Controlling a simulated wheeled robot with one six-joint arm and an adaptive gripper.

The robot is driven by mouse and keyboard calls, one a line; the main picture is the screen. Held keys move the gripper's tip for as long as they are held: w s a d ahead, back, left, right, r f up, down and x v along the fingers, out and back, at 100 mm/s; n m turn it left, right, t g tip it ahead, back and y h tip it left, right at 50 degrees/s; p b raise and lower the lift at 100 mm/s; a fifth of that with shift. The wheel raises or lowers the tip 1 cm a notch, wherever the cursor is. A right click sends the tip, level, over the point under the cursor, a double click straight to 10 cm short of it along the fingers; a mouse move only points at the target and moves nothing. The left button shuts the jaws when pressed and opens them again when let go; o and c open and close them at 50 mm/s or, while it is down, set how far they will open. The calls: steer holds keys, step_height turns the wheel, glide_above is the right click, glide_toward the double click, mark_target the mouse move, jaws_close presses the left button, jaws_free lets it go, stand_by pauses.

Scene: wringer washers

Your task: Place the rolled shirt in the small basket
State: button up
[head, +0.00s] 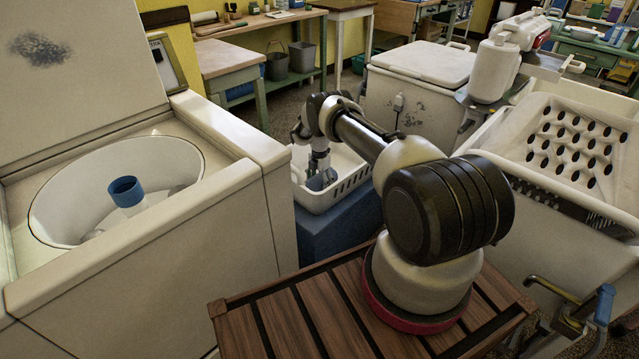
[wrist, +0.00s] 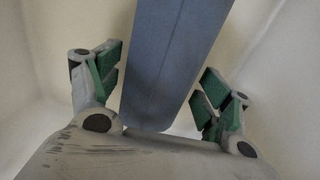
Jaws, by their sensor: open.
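The rolled shirt (wrist: 168,55) is a long blue-grey shape in the wrist view, lying between my two green-padded fingers. In the head view a bit of blue-grey (head: 322,181) shows under my gripper, inside the basket. The small basket (head: 350,184) is white with slotted sides. Its pale inner walls (wrist: 38,60) surround the shirt in the wrist view. My gripper (head: 319,165) points down into the basket. In the wrist view my gripper (wrist: 160,78) is open, with a gap between each finger and the shirt.
The basket stands on a blue block (head: 340,222). A washer with an open tub (head: 60,205) is close on the left. A white lidded chest (head: 420,65) stands behind, and a wringer washer with a perforated board (head: 575,140) is on the right.

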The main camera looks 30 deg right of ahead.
step_height(320, 180, up, 11)
steer(key=shift+r, duration=0.1)
step_height(320, 180, up, 10)
steer(key=r+m, duration=0.1)
steer(key=m, duration=0.1)
glide_above(319, 177)
step_height(319, 177, up, 13)
steer(key=s+a+m+t, duration=0.1)
steer(key=s+a+m, duration=0.1)
steer(key=m, duration=0.1)
steer(key=s+a+r+m+t, duration=0.15)
steer(key=s+r, duration=0.25)
steer(key=r, duration=0.4)
steer(key=s+a+r+m+g, duration=0.1)
steer(key=s+r+m, duration=0.3)
steer(key=r, duration=0.5)
steer(key=s+a+r+m+t, duration=0.1)
steer(key=s+r+m, duration=0.1)
steer(key=s+r, duration=0.6)
steer(key=s+a+r+m+t, duration=0.1)
steer(key=s+a+r+m, duration=0.2)
steer(key=s, duration=0.8)
steer(key=s+f+m, duration=0.1)
steer(key=s+m, duration=0.5)
steer(key=s, duration=1.5)
steer(key=shift+a+t, duration=0.15)
steer(key=shift+t, duration=0.2)
steer(key=shift+c, duration=0.2)
